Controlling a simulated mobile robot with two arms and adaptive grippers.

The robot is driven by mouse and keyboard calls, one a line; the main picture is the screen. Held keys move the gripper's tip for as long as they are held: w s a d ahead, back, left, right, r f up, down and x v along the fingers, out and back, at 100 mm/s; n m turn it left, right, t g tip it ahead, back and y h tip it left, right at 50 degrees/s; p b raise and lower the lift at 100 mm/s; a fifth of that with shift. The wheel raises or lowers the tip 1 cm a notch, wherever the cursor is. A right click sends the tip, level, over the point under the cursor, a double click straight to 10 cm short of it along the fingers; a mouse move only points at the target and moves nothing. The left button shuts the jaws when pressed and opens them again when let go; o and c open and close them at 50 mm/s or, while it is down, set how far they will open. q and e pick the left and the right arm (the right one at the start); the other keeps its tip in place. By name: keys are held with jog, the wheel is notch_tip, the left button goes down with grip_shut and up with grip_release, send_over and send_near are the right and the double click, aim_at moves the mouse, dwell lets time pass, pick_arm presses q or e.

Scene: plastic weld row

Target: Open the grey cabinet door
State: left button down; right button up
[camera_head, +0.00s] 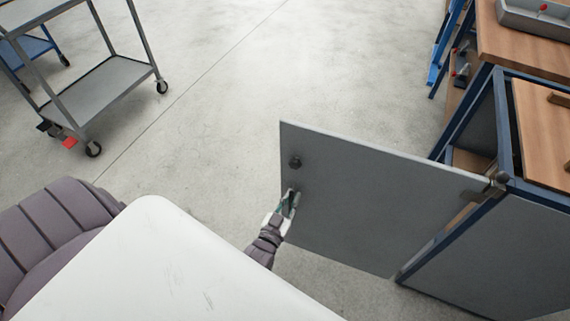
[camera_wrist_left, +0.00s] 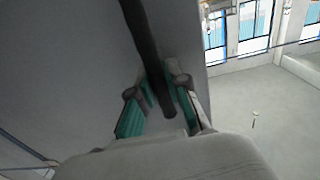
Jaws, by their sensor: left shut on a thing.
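The grey cabinet door (camera_head: 375,200) stands swung well out from the blue-framed cabinet (camera_head: 490,245), hinged at its right side. A dark handle (camera_head: 295,162) is near its free left edge. My left gripper (camera_head: 291,200) is at that edge, just below the visible top end of the handle. In the left wrist view the dark bar of the handle (camera_wrist_left: 143,40) runs down between the teal finger pads of my left gripper (camera_wrist_left: 160,108), which is shut on it. The grey door face (camera_wrist_left: 60,60) fills the left of that view. My right gripper is not in view.
A wooden workbench (camera_head: 530,40) with a grey tray (camera_head: 535,18) stands at the upper right. A grey wheeled cart (camera_head: 100,90) is at the upper left. The concrete floor (camera_head: 220,110) between cart and door is clear.

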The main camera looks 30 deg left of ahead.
pick_arm(q)
jog(key=shift+s, duration=0.2)
jog(key=c, duration=1.1)
grip_release()
jog(key=shift+c, duration=0.2)
jog(key=s+d, duration=0.1)
jog(key=s, duration=1.1)
jog(key=shift+d, duration=0.25)
